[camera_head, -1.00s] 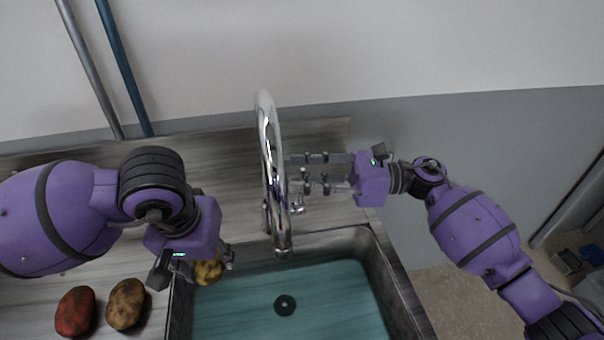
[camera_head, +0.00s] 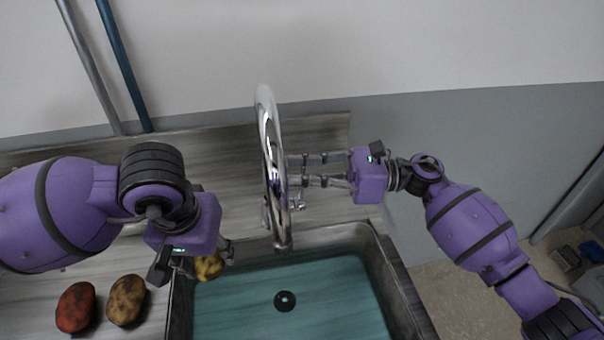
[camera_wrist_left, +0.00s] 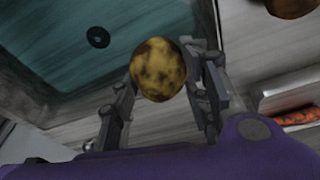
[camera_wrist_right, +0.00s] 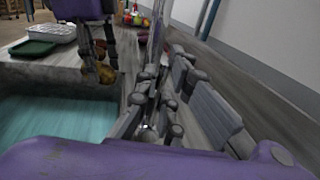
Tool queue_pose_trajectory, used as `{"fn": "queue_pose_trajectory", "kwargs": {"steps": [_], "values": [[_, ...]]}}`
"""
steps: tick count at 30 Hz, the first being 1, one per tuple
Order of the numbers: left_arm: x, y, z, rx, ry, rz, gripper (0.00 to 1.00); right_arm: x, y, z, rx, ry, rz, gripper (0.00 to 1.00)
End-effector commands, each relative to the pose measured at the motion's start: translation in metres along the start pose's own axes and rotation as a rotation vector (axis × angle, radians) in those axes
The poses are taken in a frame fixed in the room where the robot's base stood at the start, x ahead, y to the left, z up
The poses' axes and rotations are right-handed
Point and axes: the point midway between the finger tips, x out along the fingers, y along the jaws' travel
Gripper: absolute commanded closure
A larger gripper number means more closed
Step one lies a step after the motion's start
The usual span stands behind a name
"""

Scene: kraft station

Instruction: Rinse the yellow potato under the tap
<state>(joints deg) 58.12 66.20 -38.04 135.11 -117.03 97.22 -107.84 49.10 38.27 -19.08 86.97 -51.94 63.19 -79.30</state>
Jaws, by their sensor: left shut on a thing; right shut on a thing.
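The yellow potato (camera_head: 208,268) is mottled with brown and sits over the sink's left edge, short of the spout. My left gripper (camera_head: 202,262) is shut on it; the left wrist view shows the potato (camera_wrist_left: 158,70) between the two fingers. The chrome tap (camera_head: 270,150) arches over the sink, and no water stream shows below its spout. My right gripper (camera_head: 300,171) is behind the tap on its right side, shut on what seems to be the tap's handle; the contact is mostly hidden. In the right wrist view its fingers (camera_wrist_right: 152,100) surround chrome parts.
The sink (camera_head: 398,275) has a teal bottom and a dark drain (camera_head: 285,301). A red potato (camera_head: 75,307) and a brown potato (camera_head: 126,301) lie on the counter to its left. The right wrist view shows a green tray (camera_wrist_right: 33,48) and a white rack (camera_wrist_right: 52,33) farther off.

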Motion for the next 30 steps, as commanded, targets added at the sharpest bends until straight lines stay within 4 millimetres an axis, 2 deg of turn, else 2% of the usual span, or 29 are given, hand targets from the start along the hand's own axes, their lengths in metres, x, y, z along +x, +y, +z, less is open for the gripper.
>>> {"fn": "queue_pose_trajectory", "kwargs": {"steps": [1, 3, 7, 16, 17, 21, 30], "values": [[0.013, 0.0, 0.005, 0.0, -0.016, 0.0, 0.86, 0.0, 0.002, -0.005, -0.019, -0.007, 0.001, 1.0], [0.027, 0.0, 0.01, 0.0, -0.031, 0.0, 0.86, -0.001, 0.005, -0.007, -0.053, -0.015, 0.001, 1.0], [0.039, 0.0, 0.015, 0.0, -0.045, 0.0, 0.86, -0.002, 0.009, -0.004, -0.105, -0.024, 0.0, 1.0], [0.037, 0.0, 0.014, 0.0, -0.042, 0.0, 0.86, -0.002, 0.009, 0.0, -0.118, -0.025, 0.0, 1.0], [0.037, 0.0, 0.014, 0.0, -0.042, 0.0, 0.86, -0.002, 0.009, 0.0, -0.118, -0.025, 0.0, 0.9], [0.037, 0.0, 0.014, 0.0, -0.042, 0.0, 0.86, -0.002, 0.009, 0.0, -0.118, -0.024, 0.0, 0.72], [0.037, 0.0, 0.014, 0.0, -0.042, 0.0, 0.86, -0.003, 0.009, 0.0, -0.117, -0.024, 0.0, 0.72]]}}
